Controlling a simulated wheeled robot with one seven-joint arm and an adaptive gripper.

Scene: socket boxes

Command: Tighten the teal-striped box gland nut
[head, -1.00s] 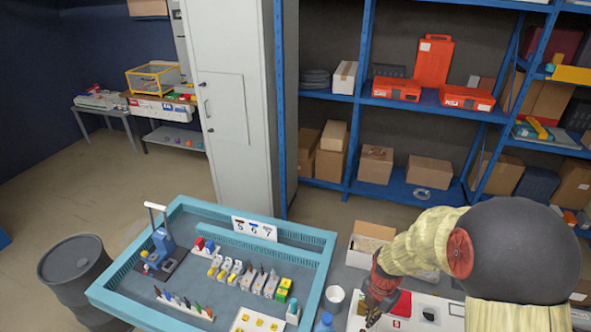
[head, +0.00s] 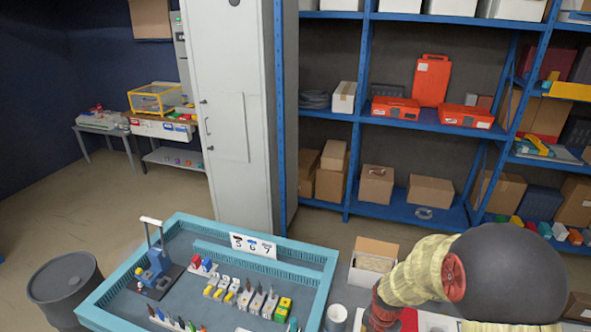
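No teal-striped box or gland nut can be made out in the head view. A row of small grey and white boxes (head: 256,301) stands in the teal-rimmed tray (head: 312,296), too small to show stripes or nuts. Green-and-yellow blocks (head: 283,309) stand at the right end of this row. My arm reaches down at the right, beyond the tray's right edge. Only the upper part of my gripper (head: 371,325) shows at the bottom edge; its fingertips are cut off, so its opening and anything in it are hidden.
A blue device with a tall handle (head: 158,267) stands at the tray's left. A number sign (head: 253,245) stands at its back. A white cup (head: 336,317) and an open cardboard box (head: 374,262) are between tray and arm. A dark barrel (head: 66,289) stands at lower left.

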